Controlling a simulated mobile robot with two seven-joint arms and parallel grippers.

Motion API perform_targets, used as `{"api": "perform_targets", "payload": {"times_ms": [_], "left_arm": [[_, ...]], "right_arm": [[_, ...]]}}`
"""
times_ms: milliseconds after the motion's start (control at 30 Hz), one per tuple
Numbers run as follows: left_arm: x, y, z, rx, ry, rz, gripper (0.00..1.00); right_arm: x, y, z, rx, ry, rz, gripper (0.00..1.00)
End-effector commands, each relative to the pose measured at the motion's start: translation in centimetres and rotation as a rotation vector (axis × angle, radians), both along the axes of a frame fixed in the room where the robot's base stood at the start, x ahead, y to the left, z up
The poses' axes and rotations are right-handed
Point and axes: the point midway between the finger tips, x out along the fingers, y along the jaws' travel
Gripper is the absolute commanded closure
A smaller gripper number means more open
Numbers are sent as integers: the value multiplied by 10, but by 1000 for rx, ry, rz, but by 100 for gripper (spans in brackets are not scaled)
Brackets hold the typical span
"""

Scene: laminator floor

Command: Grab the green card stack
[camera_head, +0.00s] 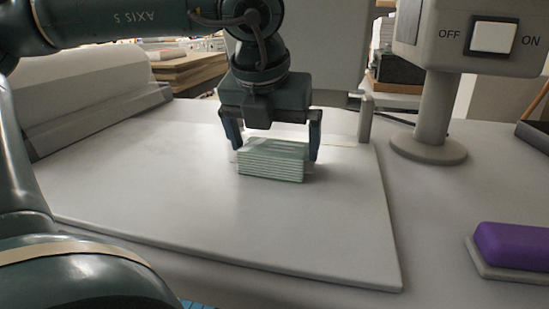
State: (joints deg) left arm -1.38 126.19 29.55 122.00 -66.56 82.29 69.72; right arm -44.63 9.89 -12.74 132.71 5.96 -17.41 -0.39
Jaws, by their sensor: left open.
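The green card stack (271,161) is a small block of pale green layered cards. It lies on the large light grey board (180,210) near its back right part. My left gripper (275,150) comes down over the stack from above. Its jaws are open, with one finger at the stack's left side and the other at its right side. The fingertips reach down to about the stack's upper part. I cannot tell whether either finger touches it. My right gripper is not in view.
A post with an OFF/ON switch box (493,37) stands at the back right. A purple block on a grey base (512,246) sits at the right edge. A whitish roll (85,82) lies at the back left. The board's front is clear.

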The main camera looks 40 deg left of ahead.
Motion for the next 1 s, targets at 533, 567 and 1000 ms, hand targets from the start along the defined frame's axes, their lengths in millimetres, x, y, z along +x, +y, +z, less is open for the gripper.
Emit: {"api": "perform_targets", "payload": {"times_ms": [533, 567, 1000], "left_arm": [[7, 4, -20, -1, -3, 1, 10], [7, 4, -20, -1, -3, 1, 12], [7, 4, -19, -1, -4, 1, 36]], "right_arm": [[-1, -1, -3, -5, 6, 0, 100], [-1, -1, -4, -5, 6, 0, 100], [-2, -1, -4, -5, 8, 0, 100]]}}
